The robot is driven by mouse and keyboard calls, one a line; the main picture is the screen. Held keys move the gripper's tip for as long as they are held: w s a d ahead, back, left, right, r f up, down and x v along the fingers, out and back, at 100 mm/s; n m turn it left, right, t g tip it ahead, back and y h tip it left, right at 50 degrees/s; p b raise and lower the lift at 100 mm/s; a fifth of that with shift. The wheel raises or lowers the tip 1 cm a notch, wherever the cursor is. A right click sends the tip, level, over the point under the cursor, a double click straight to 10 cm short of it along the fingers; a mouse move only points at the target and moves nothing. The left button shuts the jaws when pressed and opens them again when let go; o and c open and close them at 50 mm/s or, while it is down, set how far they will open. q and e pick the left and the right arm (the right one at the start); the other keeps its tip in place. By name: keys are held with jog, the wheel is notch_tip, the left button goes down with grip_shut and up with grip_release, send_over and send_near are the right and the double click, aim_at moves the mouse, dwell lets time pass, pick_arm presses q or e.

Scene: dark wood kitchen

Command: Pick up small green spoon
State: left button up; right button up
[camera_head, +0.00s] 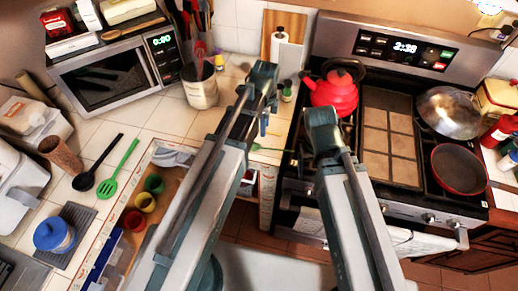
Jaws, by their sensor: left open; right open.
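A small green utensil that looks like the small green spoon (268,149) lies on the tiled counter beside the stove's left edge. Part of it is hidden behind my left arm. My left gripper (262,98) is open and empty, above the counter and a little above the spoon in the picture. My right gripper (322,118) is open and empty, in front of the red kettle at the stove's left side, to the right of the spoon. Neither gripper visibly touches the spoon.
A larger green slotted turner (118,170) and a black ladle (97,163) lie on the left counter. A red kettle (334,92) and a frying pan (459,168) stand on the stove. A utensil crock (200,90) stands behind. An open drawer (160,185) holds colored cups.

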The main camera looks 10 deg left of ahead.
pick_arm(q)
jog(key=b, duration=0.6)
send_over(265, 148)
jog(key=f, duration=0.7)
jog(key=shift+s+a+f, duration=0.1)
jog(key=shift+s+f, duration=0.05)
jog(key=shift+s, duration=0.05)
jog(key=f+b, duration=0.5)
jog(key=shift+w+d+f+b, duration=0.2)
jog(key=shift+b, duration=0.15)
jog(key=shift+r, duration=0.1)
grip_shut()
